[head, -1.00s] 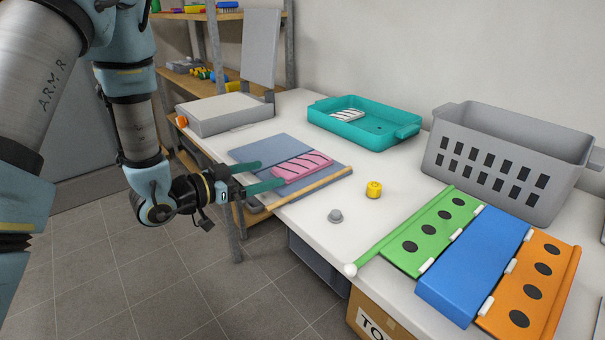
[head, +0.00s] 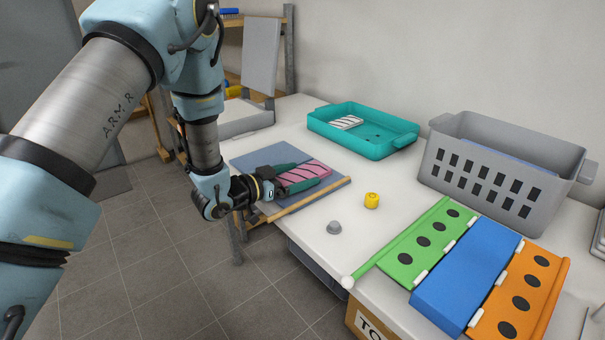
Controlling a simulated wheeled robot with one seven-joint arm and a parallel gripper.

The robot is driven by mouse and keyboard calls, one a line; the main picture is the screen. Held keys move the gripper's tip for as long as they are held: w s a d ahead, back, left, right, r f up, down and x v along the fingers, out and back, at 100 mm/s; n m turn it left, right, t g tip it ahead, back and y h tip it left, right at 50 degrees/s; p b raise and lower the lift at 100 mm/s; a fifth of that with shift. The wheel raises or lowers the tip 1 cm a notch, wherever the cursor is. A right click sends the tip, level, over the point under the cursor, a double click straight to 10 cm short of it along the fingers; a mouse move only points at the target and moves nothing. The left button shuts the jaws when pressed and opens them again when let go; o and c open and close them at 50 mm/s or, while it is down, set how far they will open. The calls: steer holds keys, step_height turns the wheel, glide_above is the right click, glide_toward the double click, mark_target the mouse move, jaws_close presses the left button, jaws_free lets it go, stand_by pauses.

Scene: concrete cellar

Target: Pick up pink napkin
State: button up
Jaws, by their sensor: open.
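The pink napkin (head: 309,173), with dark stripes, lies folded on a blue-grey mat (head: 259,155) near the table's front edge. My gripper (head: 308,175) is open, with its two green fingers reaching over the napkin, one along its far side and one along its near side. I cannot tell whether the fingers touch it. The wrist hides the napkin's left end.
A teal tray (head: 390,146) with a white striped cloth (head: 345,122) stands behind. A grey basket (head: 447,167) stands at the right. A yellow piece (head: 371,200), a grey knob (head: 334,227) and a green-blue-orange folding board (head: 467,262) lie to the right. A wooden strip (head: 312,198) edges the mat.

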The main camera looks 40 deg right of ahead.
steer(key=c, duration=1.1)
steer(key=shift+r, duration=0.1)
